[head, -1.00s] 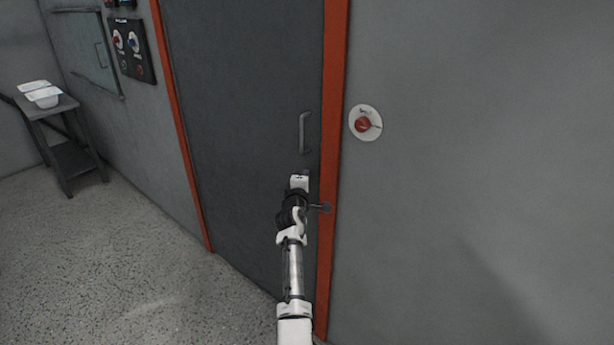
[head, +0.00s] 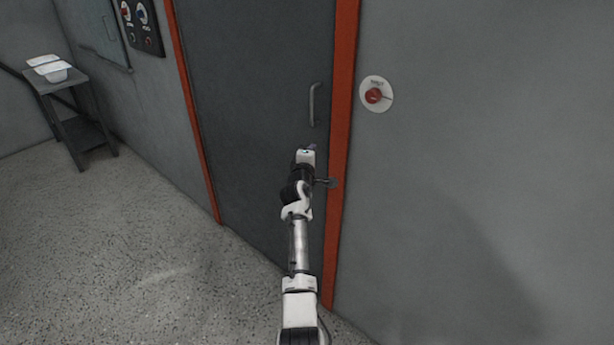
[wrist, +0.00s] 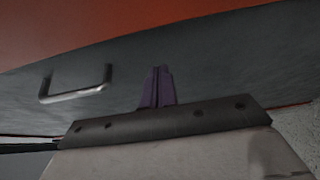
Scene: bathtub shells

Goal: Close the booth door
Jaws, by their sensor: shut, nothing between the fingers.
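The booth door (head: 255,80) is a dark grey panel within a red-orange frame (head: 345,80). It looks flush with the frame in the head view. Its metal handle (head: 313,104) is near the right edge; the handle also shows at the left in the wrist view (wrist: 75,92). My gripper (head: 311,148) is in front of the door, just below the handle and apart from it. In the wrist view its purple fingers (wrist: 157,86) are together and hold nothing. I cannot tell whether the fingertips touch the door.
A red button on a round white plate (head: 376,94) is on the wall right of the frame. A control panel (head: 141,25) is on the left wall. A small grey table (head: 70,88) with white containers (head: 52,69) stands at the left. The speckled floor (head: 130,230) is clear.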

